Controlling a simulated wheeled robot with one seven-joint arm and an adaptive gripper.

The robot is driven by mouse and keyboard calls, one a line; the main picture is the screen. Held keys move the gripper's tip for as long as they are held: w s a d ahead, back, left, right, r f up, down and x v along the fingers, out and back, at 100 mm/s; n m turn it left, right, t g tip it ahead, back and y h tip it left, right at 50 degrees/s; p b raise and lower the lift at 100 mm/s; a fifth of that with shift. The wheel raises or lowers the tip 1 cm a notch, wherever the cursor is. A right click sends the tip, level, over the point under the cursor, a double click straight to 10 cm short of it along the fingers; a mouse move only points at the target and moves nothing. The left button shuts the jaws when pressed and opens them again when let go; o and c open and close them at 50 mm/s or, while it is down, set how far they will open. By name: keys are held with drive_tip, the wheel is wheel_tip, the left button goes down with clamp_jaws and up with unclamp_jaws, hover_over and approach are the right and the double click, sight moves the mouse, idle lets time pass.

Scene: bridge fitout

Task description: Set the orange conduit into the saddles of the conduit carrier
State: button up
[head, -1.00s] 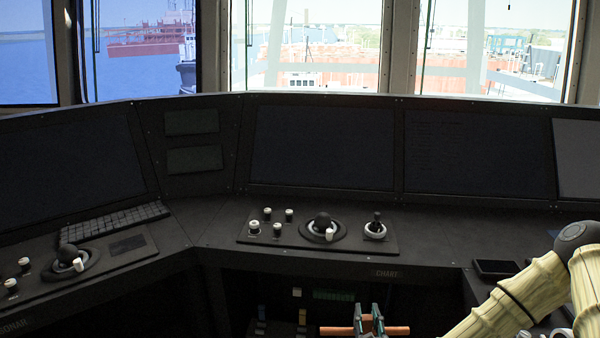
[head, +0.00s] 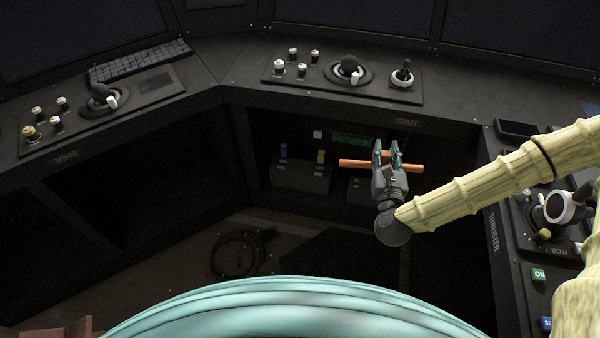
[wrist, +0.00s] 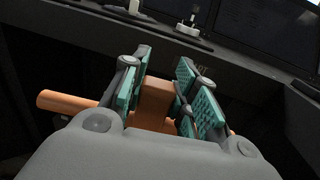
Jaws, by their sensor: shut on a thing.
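The orange conduit (head: 352,163) is a straight rod lying nearly level in the head view, with an end sticking out on each side of my gripper (head: 387,153). My gripper is shut on its middle and holds it in the air in front of the dark recess under the console. In the wrist view the conduit (wrist: 68,103) crosses between the teal finger pads, and a raised orange block (wrist: 155,100) shows between them. I cannot make out the conduit carrier or its saddles in either view.
The console front edge with the CHART label (head: 407,122) is just above the gripper. Dark boxes (head: 300,178) with small coloured parts stand in the recess. A coiled cable (head: 238,255) lies on the floor. The thruster panel (head: 545,215) is at the right.

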drive_tip(key=shift+f, duration=0.15)
idle(0.8)
drive_tip(key=w+d+f+b, duration=0.2)
drive_tip(key=w+f+b, duration=0.4)
drive_tip(key=f+b, duration=0.55)
drive_tip(key=w+d+f+b, duration=0.1)
drive_tip(key=w+f+b, duration=0.7)
drive_tip(key=f, duration=0.6)
drive_tip(key=w+d+f+h+b, duration=0.1)
drive_tip(key=w+d+f+b, duration=0.2)
drive_tip(key=w+f+b, duration=0.3)
drive_tip(key=w+d+f+m+h+b, duration=0.1)
drive_tip(key=w+d+f+b, duration=0.2)
drive_tip(key=w+f+b, duration=0.4)
drive_tip(key=shift+w+f+m+h+b, duration=0.25)
drive_tip(key=shift+m+h+b, duration=0.05)
drive_tip(key=shift+b, duration=3)
drive_tip(key=shift+f+b, duration=2)
drive_tip(key=shift+f, duration=2.75)
drive_tip(key=shift+f, duration=0.1)
